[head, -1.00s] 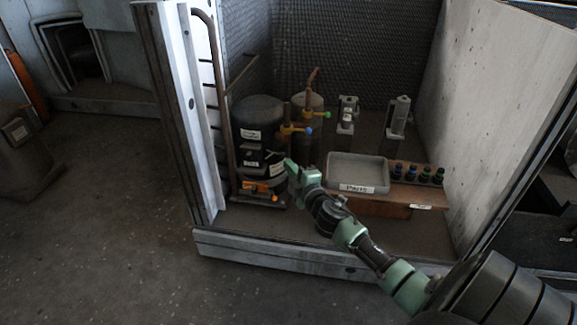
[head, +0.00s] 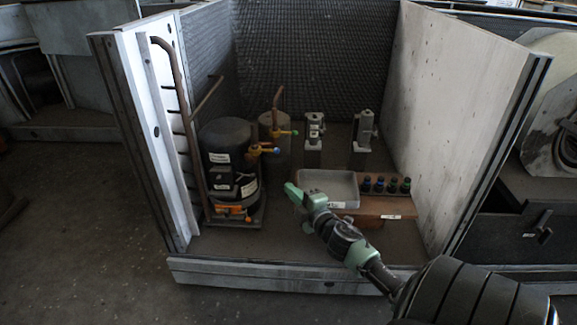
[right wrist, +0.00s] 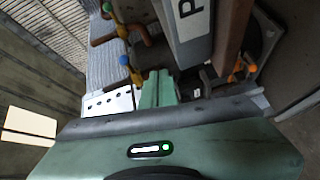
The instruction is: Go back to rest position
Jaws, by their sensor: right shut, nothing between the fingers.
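My right gripper (head: 291,192) reaches in from the lower right over the front of the blower housing (head: 290,275). Its green fingers are shut and empty, held in the air just left of the grey parts tray (head: 329,187). In the right wrist view the closed fingers (right wrist: 158,88) point away from the green gripper body, with nothing between them. My left gripper does not show in either view.
A black compressor (head: 230,160) with labels stands left in the housing, a grey cylinder (head: 268,150) behind it. Two grey fixtures (head: 313,130) stand at the back. Several dark bottles (head: 379,185) sit on a wooden block (head: 385,208). Open floor (head: 75,225) lies to the left.

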